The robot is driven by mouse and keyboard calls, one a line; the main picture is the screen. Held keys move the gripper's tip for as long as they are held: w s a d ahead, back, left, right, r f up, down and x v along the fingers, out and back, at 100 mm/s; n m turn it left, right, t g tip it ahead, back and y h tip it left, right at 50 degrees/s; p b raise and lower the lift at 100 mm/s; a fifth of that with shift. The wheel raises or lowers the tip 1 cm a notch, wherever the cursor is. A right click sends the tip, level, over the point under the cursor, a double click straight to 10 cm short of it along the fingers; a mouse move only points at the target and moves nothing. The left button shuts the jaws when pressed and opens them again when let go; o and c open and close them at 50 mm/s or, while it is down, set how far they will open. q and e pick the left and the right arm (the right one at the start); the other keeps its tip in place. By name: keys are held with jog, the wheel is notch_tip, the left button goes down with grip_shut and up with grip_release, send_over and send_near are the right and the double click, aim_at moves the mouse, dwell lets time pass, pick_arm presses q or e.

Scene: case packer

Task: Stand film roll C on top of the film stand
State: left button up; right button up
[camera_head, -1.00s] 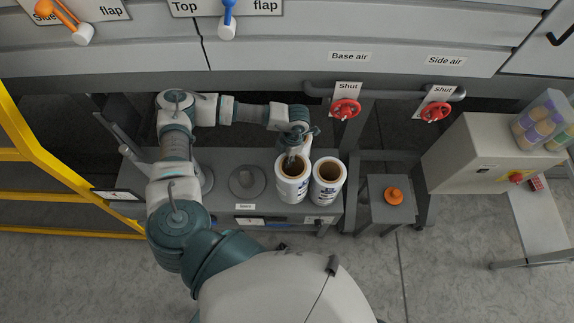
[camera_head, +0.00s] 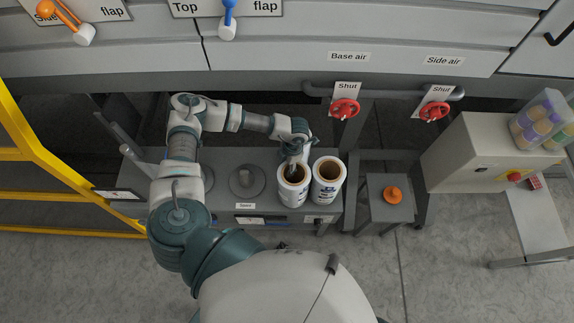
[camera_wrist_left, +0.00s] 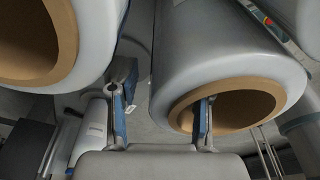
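Two white film rolls with brown cores stand upright, side by side, at the right end of a grey bench: a left one (camera_head: 292,196) and a right one (camera_head: 328,193). I cannot read which is roll C. My left gripper (camera_head: 292,166) is at the left roll's top. In the left wrist view its fingers (camera_wrist_left: 163,110) straddle one roll's wall (camera_wrist_left: 185,75), one finger in the core and one outside with a gap; it looks open. The other roll (camera_wrist_left: 40,40) is at upper left there. A small grey stand (camera_head: 376,210) with an orange top piece (camera_head: 393,195) appears to be the film stand. My right gripper is out of view.
A grey round base with a peg (camera_head: 246,181) sits on the bench (camera_head: 225,160) left of the rolls. Red valve wheels (camera_head: 345,109) hang above the bench and stand. A beige cabinet (camera_head: 480,160) stands to the right, and a yellow rail (camera_head: 40,155) to the left.

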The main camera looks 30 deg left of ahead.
pick_arm(q)
jog(key=r, duration=0.3)
jog(key=w+r, duration=0.1)
jog(key=r, duration=0.3)
jog(key=w+d+r, duration=0.1)
jog(key=r, duration=0.3)
jog(key=shift+d+r+b, duration=0.1)
jog(key=shift+r+b, duration=0.05)
jog(key=shift+b, duration=0.25)
jog(key=shift+d+r, duration=0.2)
jog(key=shift+r, duration=0.15)
jog(key=shift+s+f, duration=0.1)
